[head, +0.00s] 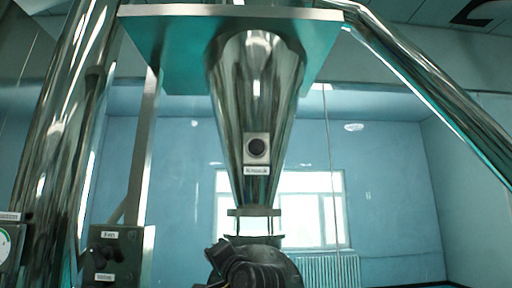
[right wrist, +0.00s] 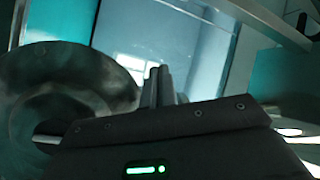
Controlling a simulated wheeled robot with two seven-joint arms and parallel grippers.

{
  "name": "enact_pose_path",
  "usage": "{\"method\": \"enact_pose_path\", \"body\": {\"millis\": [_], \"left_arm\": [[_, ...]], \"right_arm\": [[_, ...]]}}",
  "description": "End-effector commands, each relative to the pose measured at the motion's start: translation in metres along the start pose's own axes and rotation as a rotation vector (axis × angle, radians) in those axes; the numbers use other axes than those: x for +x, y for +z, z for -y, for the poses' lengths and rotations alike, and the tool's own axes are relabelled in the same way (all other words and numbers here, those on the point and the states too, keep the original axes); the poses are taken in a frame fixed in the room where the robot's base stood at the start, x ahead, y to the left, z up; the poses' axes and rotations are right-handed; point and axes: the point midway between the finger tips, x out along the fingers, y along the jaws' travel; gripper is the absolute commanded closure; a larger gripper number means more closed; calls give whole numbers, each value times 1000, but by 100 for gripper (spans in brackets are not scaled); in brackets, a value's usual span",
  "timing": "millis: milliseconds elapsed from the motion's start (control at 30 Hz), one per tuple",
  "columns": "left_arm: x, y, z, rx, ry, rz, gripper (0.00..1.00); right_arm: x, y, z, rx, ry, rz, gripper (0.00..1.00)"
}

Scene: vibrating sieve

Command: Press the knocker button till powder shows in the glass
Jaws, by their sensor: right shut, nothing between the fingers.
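The knocker button (head: 257,147) is a dark round button on a small pale plate on the front of the shiny steel cone, with a label below it. The glass (head: 259,225) is a short bright section between two flanges under the cone. It looks clear, and I make out no powder in it. My right gripper (right wrist: 157,84) is shut and empty in the right wrist view. A rounded metal surface lies to its left there; I cannot see the button or any contact in that view. My left gripper is not in view.
A dark ribbed body (head: 255,267) is below the glass; I cannot tell whether it is part of my arm. A control box (head: 115,255) and a gauge (head: 5,243) are at lower left. Steel pipes rise on both sides. A window (head: 312,205) is behind.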

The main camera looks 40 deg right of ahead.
Motion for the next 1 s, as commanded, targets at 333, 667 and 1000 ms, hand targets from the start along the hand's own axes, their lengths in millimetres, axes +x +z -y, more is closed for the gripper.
{"method": "enact_pose_path", "body": {"millis": [333, 667, 1000], "left_arm": [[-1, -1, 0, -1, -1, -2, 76], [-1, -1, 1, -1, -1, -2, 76], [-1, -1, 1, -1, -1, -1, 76]], "right_arm": [[-84, -133, 167, 320, -323, -118, 100], [-139, -180, 224, 447, -465, -131, 100], [-141, -182, 226, 452, -471, -132, 100]]}}
